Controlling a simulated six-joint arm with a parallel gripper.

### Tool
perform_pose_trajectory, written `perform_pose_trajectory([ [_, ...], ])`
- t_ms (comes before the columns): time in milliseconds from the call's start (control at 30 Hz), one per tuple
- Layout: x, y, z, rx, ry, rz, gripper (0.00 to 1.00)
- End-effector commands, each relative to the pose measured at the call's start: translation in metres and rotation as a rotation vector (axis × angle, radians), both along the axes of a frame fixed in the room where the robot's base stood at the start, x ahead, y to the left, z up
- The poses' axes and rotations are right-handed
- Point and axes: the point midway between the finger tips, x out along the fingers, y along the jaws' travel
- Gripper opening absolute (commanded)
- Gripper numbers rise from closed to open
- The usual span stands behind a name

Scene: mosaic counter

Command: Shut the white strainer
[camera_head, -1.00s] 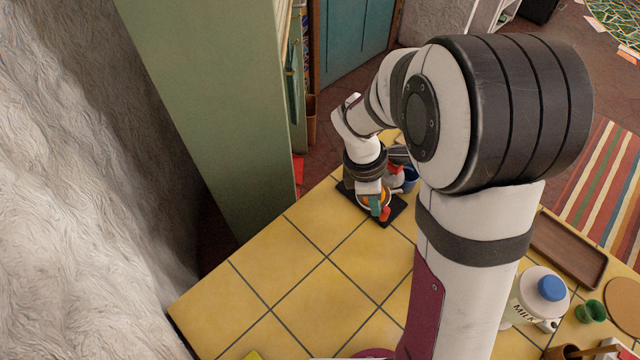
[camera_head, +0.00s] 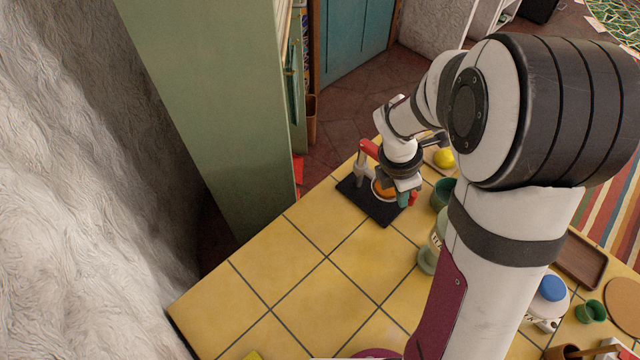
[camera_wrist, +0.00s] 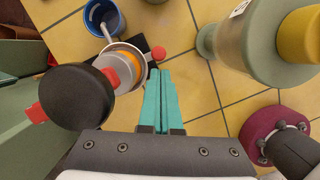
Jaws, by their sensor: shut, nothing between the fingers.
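In the wrist view, a pale round rim (camera_wrist: 141,67) with orange inside appears to be the white strainer, with a red knob (camera_wrist: 158,53) at its right. Whether it is open or shut is unclear. It belongs to a press-like device with a grey post and a red lever (camera_head: 368,148), on a black base (camera_head: 378,216) at the counter's far corner.
A green bottle (camera_wrist: 237,43) with a yellow cap stands close on the gripper's right in the wrist view. A yellow fruit (camera_head: 443,158) lies behind the arm. The tiles in front (camera_head: 290,290) are clear.

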Motion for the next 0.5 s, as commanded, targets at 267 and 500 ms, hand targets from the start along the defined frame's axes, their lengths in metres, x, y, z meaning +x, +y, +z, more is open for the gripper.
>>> perform_pose_trajectory([
  [267, 0.0033, -0.0052, 0.0000, 0.000, 0.000, -0.001, 0.00],
  [500, 0.0041, -0.0064, 0.0001, 0.000, 0.001, -0.001, 0.00],
])
